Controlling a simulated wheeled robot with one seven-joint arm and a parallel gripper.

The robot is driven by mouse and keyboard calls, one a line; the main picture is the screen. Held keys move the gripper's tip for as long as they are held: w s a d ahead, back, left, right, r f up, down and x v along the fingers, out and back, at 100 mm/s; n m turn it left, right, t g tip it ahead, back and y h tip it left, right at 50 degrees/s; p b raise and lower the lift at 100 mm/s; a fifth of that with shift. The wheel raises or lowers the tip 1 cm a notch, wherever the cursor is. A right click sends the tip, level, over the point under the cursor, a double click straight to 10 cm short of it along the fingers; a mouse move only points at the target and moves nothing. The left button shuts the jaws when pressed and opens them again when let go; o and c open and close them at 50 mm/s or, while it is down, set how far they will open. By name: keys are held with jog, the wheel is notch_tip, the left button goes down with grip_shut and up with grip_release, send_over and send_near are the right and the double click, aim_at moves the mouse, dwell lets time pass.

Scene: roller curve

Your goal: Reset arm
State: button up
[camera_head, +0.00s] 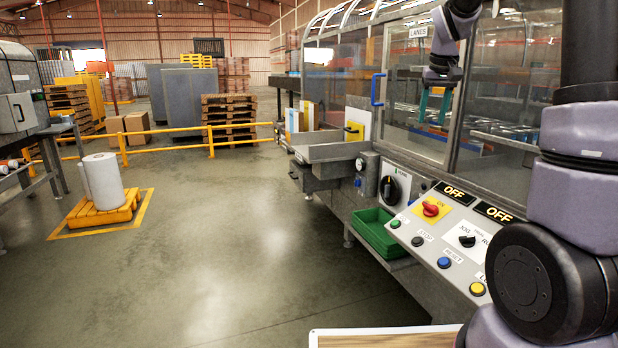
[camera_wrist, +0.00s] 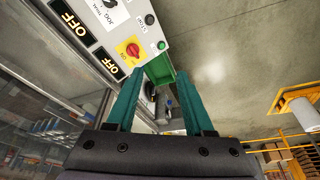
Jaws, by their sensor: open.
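My gripper (camera_head: 434,106) hangs at the upper right of the head view, in front of the clear guard of the machine, its teal fingers pointing down. In the wrist view the two teal fingers of my gripper (camera_wrist: 164,92) stand apart with nothing between them. My arm fills the right side of the head view. The control panel (camera_head: 416,223) lies below the gripper, with a red knob on a yellow plate (camera_head: 431,209), a black selector (camera_head: 467,241), and green, black, blue and yellow buttons. Two displays (camera_head: 453,193) read OFF.
The glazed machine (camera_head: 420,152) runs along the right, with a sign (camera_head: 418,32) reading LANES. A green bin (camera_head: 377,233) sits below the panel. White rolls (camera_head: 107,181) stand on a yellow pallet (camera_head: 95,214) at left. Yellow rails (camera_head: 210,140) cross behind. The middle floor is clear.

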jog(key=s+a+r+m+t+y, duration=0.1)
jog(key=s+a, duration=0.3)
jog(key=s, duration=1)
jog(key=s+a+r+m+t+y, duration=0.1)
jog(key=s+a, duration=0.3)
jog(key=s, duration=0.9)
jog(key=shift+s+a+r+m+t+y, duration=0.15)
jog(key=shift+s+r+m+t+y, duration=0.2)
jog(key=shift+r+t, duration=0.45)
